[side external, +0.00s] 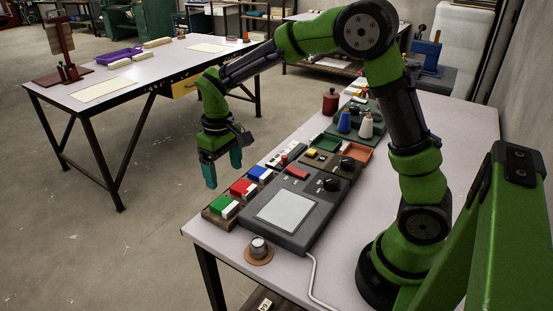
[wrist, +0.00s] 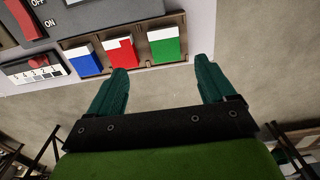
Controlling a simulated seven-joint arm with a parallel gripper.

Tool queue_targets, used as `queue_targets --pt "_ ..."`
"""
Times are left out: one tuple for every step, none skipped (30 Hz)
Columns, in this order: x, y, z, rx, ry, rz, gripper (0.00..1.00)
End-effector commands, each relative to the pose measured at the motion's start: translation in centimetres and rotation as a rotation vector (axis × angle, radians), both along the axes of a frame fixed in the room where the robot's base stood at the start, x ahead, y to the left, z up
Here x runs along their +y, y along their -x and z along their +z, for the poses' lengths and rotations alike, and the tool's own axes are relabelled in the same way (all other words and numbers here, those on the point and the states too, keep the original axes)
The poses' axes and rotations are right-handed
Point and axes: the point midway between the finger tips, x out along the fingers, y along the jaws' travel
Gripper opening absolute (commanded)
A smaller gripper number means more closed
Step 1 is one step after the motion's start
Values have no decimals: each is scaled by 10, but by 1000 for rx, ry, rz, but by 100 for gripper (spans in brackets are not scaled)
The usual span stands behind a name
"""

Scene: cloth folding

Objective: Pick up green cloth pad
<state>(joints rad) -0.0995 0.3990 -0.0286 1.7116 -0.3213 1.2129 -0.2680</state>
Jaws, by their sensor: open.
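The green cloth pad (side external: 221,202) is a small green block with a white edge, sitting at the near-left end of a brown wooden holder (side external: 212,219). In the wrist view the green pad (wrist: 164,48) is the rightmost of the coloured pads, just past the fingertips. My gripper (side external: 222,172) has two teal fingers, points down and is open and empty. In the side view it is above the holder's level, out by the table edge. In the wrist view my gripper (wrist: 160,70) has bare floor between its fingers.
A red pad (side external: 241,186) and a blue pad (side external: 258,174) share the holder. A dark grey device (side external: 316,238) with a light panel lies beside it, and a metal knob on a round base (side external: 258,249) stands in front. A second table (side external: 150,70) is across open floor.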

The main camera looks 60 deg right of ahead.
Motion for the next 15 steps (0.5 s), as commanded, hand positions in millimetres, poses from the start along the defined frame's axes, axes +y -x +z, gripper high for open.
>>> queue_targets --pt "0 1 -12 6 1 1 83" --pt "0 1 -18 5 0 0 83" --pt "0 1 -25 5 0 -1 83" --pt "0 1 -30 4 0 0 83" --pt "0 1 -34 4 0 0 83" --pt "0 0 -39 2 0 0 83" --pt "0 0 -41 2 0 0 83" --pt "0 0 -44 1 0 -1 83" --pt "0 0 -46 0 -1 -1 83" --pt "0 0 -47 0 -1 -2 83" --pt "1 0 -49 1 -1 -2 83" --pt "1 1 -51 1 -1 -1 83" --pt "2 1 -54 1 0 0 83" --pt "3 1 -58 2 0 0 83" --pt "4 2 -64 4 0 1 83"
